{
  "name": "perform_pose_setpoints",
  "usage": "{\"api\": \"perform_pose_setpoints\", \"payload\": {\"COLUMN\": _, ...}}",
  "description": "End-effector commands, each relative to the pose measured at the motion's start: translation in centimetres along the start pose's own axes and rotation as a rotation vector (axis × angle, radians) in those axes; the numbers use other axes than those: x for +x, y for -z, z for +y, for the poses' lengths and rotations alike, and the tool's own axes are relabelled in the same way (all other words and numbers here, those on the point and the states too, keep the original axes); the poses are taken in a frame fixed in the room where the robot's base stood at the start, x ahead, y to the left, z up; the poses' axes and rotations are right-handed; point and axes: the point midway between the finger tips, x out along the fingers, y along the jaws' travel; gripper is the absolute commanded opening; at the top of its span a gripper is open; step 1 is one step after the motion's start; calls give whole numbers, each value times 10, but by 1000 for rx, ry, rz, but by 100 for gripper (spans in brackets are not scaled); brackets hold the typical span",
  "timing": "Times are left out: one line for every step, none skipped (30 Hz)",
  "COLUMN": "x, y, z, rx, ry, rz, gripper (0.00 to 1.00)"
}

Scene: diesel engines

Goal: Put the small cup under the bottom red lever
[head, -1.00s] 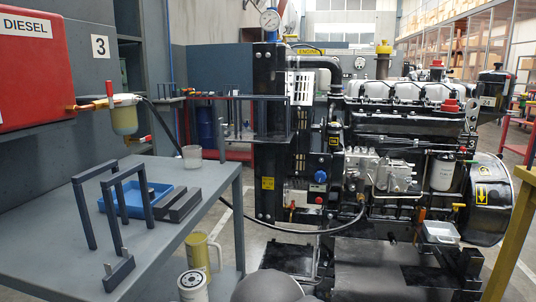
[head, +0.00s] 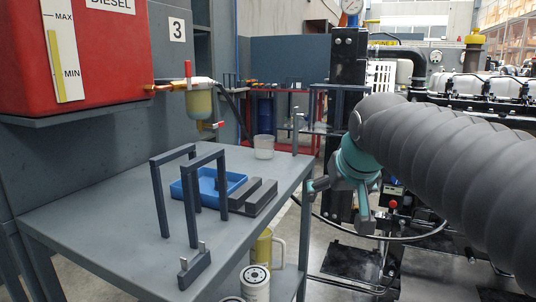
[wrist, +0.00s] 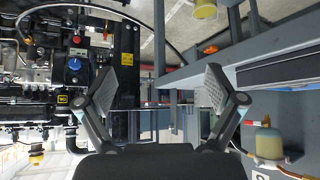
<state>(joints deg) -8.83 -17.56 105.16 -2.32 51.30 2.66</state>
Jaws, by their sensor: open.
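The small cup (head: 264,147), whitish and translucent, stands upright at the far right corner of the grey table (head: 110,237). The bottom red lever (head: 214,125) sticks out below the yellowish filter bowl (head: 200,103), left of the cup and higher. The bowl also shows in the wrist view (wrist: 268,143), which is upside down. My gripper (head: 340,204) is open and empty, right of the table and nearer than the cup. Its spread fingers (wrist: 168,88) have nothing between them. I cannot make out the cup in the wrist view.
Two dark frames (head: 205,160), a blue tray (head: 228,182) and grey blocks (head: 253,196) stand on the table. A red diesel tank (head: 110,60) hangs above it. A yellow jug (head: 263,248) is below. The engine (head: 480,85) is at the right. The table's right edge is clear.

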Motion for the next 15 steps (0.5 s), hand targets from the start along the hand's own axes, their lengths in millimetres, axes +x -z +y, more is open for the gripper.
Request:
{"api": "perform_pose_setpoints", "payload": {"x": 9, "y": 28, "z": -10, "rx": -12, "ry": 11, "rz": 24, "gripper": 93}}
{"api": "perform_pose_setpoints", "payload": {"x": 12, "y": 44, "z": -15, "rx": -18, "ry": 16, "rz": 39, "gripper": 93}}
{"api": "perform_pose_setpoints", "payload": {"x": 16, "y": 65, "z": -23, "rx": -25, "ry": 24, "rz": 61, "gripper": 93}}
{"api": "perform_pose_setpoints", "payload": {"x": 19, "y": 80, "z": -29, "rx": -30, "ry": 30, "rz": 78, "gripper": 93}}
{"api": "perform_pose_setpoints", "payload": {"x": 23, "y": 95, "z": -35, "rx": -35, "ry": 35, "rz": 94, "gripper": 93}}
{"api": "perform_pose_setpoints", "payload": {"x": 27, "y": 114, "z": -44, "rx": -42, "ry": 43, "rz": 114, "gripper": 93}}
{"api": "perform_pose_setpoints", "payload": {"x": 30, "y": 127, "z": -50, "rx": -46, "ry": 49, "rz": 130, "gripper": 93}}
{"api": "perform_pose_setpoints", "payload": {"x": 34, "y": 140, "z": -57, "rx": -50, "ry": 54, "rz": 144, "gripper": 93}}
{"api": "perform_pose_setpoints", "payload": {"x": 38, "y": 154, "z": -65, "rx": -56, "ry": 62, "rz": 163, "gripper": 93}}
{"api": "perform_pose_setpoints", "payload": {"x": 40, "y": 164, "z": -72, "rx": -59, "ry": 68, "rz": 176, "gripper": 93}}
{"api": "perform_pose_setpoints", "payload": {"x": 43, "y": 174, "z": -77, "rx": -62, "ry": 72, "rz": 187, "gripper": 93}}
{"api": "perform_pose_setpoints", "payload": {"x": 46, "y": 184, "z": -84, "rx": -65, "ry": 79, "rz": 202, "gripper": 93}}
{"api": "perform_pose_setpoints", "payload": {"x": 48, "y": 191, "z": -89, "rx": -67, "ry": 83, "rz": 211, "gripper": 93}}
{"api": "perform_pose_setpoints", "payload": {"x": 50, "y": 197, "z": -93, "rx": -69, "ry": 86, "rz": 220, "gripper": 93}}
{"api": "perform_pose_setpoints", "payload": {"x": 52, "y": 204, "z": -97, "rx": -70, "ry": 90, "rz": 229, "gripper": 93}}
